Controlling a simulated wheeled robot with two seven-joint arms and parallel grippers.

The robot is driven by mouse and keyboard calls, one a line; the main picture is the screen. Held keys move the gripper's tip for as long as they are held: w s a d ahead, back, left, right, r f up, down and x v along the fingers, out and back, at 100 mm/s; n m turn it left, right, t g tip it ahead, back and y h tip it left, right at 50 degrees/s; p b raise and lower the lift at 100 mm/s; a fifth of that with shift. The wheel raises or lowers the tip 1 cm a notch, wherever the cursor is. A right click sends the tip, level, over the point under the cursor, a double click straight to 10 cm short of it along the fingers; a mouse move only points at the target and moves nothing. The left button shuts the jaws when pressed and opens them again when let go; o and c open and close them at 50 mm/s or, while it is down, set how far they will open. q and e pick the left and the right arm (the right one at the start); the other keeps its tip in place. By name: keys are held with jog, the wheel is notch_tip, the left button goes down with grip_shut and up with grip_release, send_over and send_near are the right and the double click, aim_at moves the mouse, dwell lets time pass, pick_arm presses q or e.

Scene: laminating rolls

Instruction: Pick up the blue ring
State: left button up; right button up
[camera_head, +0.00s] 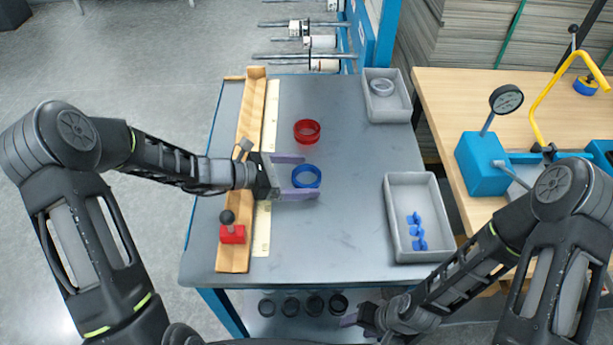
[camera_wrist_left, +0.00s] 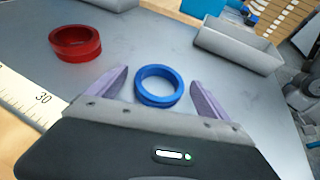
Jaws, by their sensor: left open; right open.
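The blue ring (camera_head: 306,185) lies flat on the grey table top, near its middle. My left gripper (camera_head: 312,176) is open, with its two purple fingers on either side of the ring. In the left wrist view the blue ring (camera_wrist_left: 158,99) sits between the open fingertips of the left gripper (camera_wrist_left: 160,82), with a gap on both sides. I cannot tell whether the fingers are low enough to be level with it. My right gripper (camera_head: 356,320) is in front of the table's near edge, partly cut off, away from the ring.
A red ring (camera_head: 307,135) lies just behind the blue one. Grey bins stand at the back right (camera_head: 371,115), holding a pale ring, and front right (camera_head: 398,250), holding blue pieces. A wooden fence (camera_head: 234,258) with a scale and red clamp (camera_head: 232,234) runs along the left.

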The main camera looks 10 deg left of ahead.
pick_arm(q)
jog(key=shift+c, duration=0.2)
jog(key=c, duration=1.5)
jog(key=shift+r, duration=0.1)
notch_tip(320, 180, up, 10)
jog(key=shift+f, duration=0.1)
